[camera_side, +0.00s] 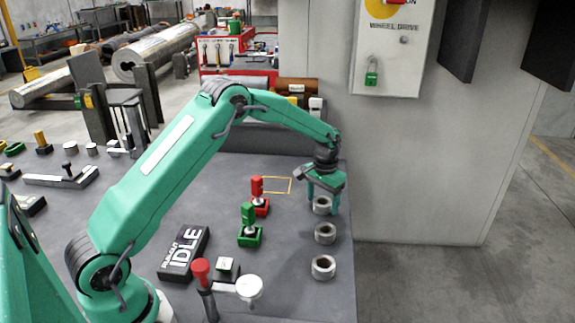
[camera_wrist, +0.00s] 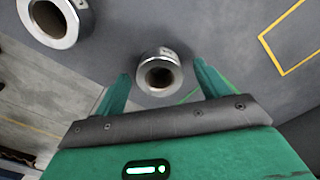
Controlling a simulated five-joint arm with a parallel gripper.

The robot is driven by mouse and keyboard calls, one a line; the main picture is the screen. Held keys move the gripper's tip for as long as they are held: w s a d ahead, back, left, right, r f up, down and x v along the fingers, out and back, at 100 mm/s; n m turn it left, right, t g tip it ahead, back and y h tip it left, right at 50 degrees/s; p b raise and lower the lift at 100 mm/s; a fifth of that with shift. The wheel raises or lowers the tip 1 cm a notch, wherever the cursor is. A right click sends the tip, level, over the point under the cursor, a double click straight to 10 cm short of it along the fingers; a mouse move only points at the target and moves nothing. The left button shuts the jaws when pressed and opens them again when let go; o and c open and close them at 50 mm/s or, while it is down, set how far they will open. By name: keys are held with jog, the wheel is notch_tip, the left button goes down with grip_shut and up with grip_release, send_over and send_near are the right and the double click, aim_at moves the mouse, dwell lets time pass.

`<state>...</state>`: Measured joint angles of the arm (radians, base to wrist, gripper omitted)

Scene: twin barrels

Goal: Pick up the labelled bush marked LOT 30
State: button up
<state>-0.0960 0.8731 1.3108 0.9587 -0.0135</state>
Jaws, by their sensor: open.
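Three grey metal ring-shaped bushes stand in a row along the right side of the bench: the far bush (camera_side: 321,209), the middle bush (camera_side: 325,239) and the near bush (camera_side: 323,275). My gripper (camera_side: 322,199) is open, pointing down over the far bush. In the wrist view one bush (camera_wrist: 144,68) shows between the tips of my open gripper (camera_wrist: 161,74). It has a small pale label on its upper outside, too small to read. Another bush (camera_wrist: 76,32) is at the upper left, cut by the frame edge. I cannot read LOT 30 on any of them.
A red block holder (camera_side: 261,208) and a green one (camera_side: 249,238) stand left of the row. A yellow outline (camera_side: 290,186) marks the bench behind them. A black IDLE sign (camera_side: 185,254) and a red-topped lever (camera_side: 201,272) are further left. The bench's right edge is close.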

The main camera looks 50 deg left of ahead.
dwell(0.4)
jog(key=c, duration=1.3)
jog(key=shift+r, duration=0.15)
jog(key=shift+w+r, duration=0.1)
jog(key=shift+r, duration=0.7)
notch_tip(320, 180, up, 2)
jog(key=shift+r, duration=0.25)
jog(key=s+d+r, duration=0.1)
jog(key=d+r, duration=0.1)
jog(key=d, duration=0.1)
jog(key=s+d+r, duration=0.2)
jog(key=d, duration=0.2)
jog(key=s+d+r, duration=0.2)
jog(key=d, duration=0.1)
jog(key=shift+d+r, duration=0.3)
jog(key=shift+r, duration=0.1)
